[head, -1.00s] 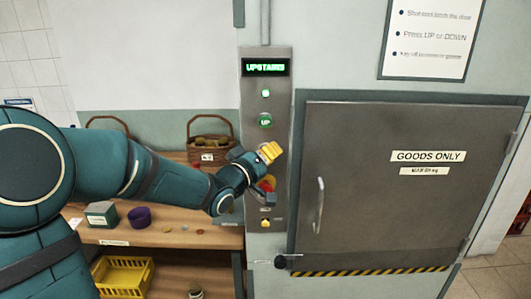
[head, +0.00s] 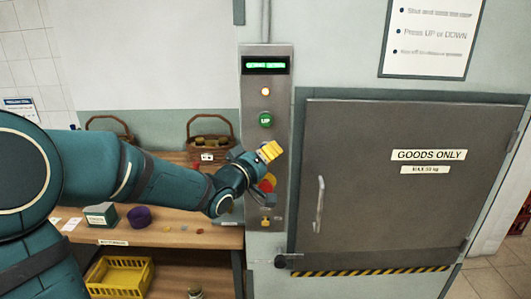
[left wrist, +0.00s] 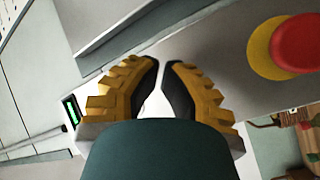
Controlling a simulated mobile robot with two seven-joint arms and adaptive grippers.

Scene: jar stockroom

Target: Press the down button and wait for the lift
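The steel lift panel (head: 281,110) stands beside the lift door. Its display (head: 265,66) shows green text that seems to read "GOING DOWN". A red stop button (left wrist: 298,43) on a yellow base is beside the fingers. The grey lift door (head: 390,200) is shut. My right gripper is out of view.
A wooden bench (head: 185,236) left of the panel holds wicker baskets (head: 209,141), a purple bowl (head: 139,217) and a green-white box (head: 101,215). A yellow crate (head: 120,290) is below. A notice (head: 431,38) hangs above the door.

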